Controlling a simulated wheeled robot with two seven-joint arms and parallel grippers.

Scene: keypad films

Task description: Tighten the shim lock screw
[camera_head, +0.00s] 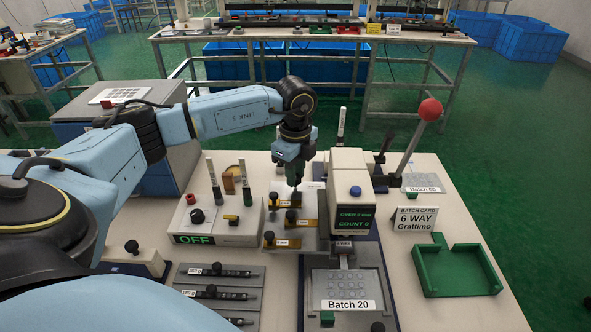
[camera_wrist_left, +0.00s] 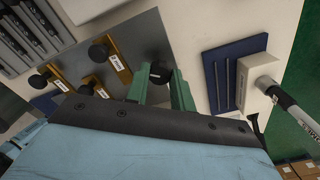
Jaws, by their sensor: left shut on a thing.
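My left gripper (camera_head: 292,184) points down beside the white press (camera_head: 347,190), above the metal plate with the brass shims. In the left wrist view its green fingers (camera_wrist_left: 162,86) are shut around a round black knob (camera_wrist_left: 160,70), which looks like the shim lock screw. The fingers partly hide the knob, and its thread and seat cannot be seen. Brass shims with black knobs and white labels, such as one shim (camera_head: 285,243), lie on the plate just in front of the gripper. They also show left of the fingers in the left wrist view (camera_wrist_left: 118,66). My right gripper is out of view.
A lever with a red ball (camera_head: 430,110) rises right of the press. A film sheet marked Batch 20 (camera_head: 345,285) lies before it. A green tray (camera_head: 455,290) and batch card (camera_head: 415,219) are at right. A control box reading OFF (camera_head: 225,228) stands left.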

